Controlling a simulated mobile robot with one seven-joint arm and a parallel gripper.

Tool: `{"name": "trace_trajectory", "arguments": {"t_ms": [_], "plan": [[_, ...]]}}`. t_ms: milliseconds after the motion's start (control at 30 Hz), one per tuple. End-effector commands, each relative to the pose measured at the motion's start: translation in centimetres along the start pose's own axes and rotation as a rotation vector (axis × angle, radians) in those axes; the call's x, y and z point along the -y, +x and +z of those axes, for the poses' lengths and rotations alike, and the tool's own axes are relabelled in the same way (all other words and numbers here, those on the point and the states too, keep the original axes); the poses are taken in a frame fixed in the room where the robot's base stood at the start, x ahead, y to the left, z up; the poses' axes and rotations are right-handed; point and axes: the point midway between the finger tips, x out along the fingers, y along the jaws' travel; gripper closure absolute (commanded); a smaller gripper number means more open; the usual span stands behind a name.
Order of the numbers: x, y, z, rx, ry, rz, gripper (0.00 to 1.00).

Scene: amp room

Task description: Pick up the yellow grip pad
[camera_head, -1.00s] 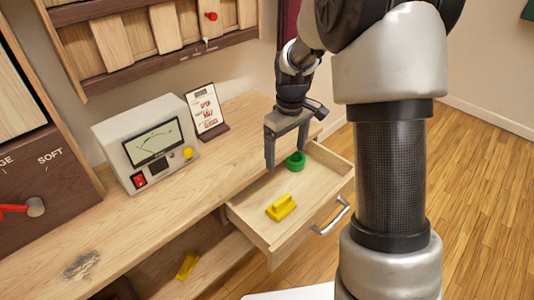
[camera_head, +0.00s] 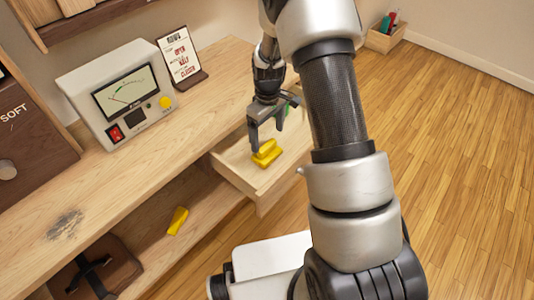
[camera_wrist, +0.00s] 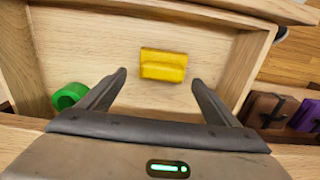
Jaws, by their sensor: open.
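A yellow grip pad (camera_head: 267,152), a block with a raised ridge, lies in the open wooden drawer (camera_head: 231,174). My gripper (camera_head: 267,141) is open and empty, above the drawer and close to the pad. In the wrist view, the pad (camera_wrist: 163,65) lies ahead of and roughly between my fingertips (camera_wrist: 159,78), with no visible contact. A second yellow piece (camera_head: 177,221) lies on the shelf below the bench top.
A green ring (camera_wrist: 69,96) lies in the drawer, left of my fingers in the wrist view. A meter box (camera_head: 118,98) and a sign card (camera_head: 181,58) stand on the bench. A wooden box (camera_head: 386,38) is on the floor at the back. Open floor lies to the right.

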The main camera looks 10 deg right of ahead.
Motion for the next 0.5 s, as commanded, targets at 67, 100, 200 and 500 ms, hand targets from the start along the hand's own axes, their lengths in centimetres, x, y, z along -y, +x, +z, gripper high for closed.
{"name": "trace_trajectory", "arguments": {"t_ms": [67,100,200,500], "plan": [[0.1,0.6,0.1,0.001,0.000,-0.001,0.16],[0.2,1.0,0.1,0.001,-0.001,-0.001,0.16],[0.5,2.5,0.2,0.003,-0.001,-0.003,0.16],[0.5,5.2,0.2,-0.001,0.000,0.000,0.16]]}}
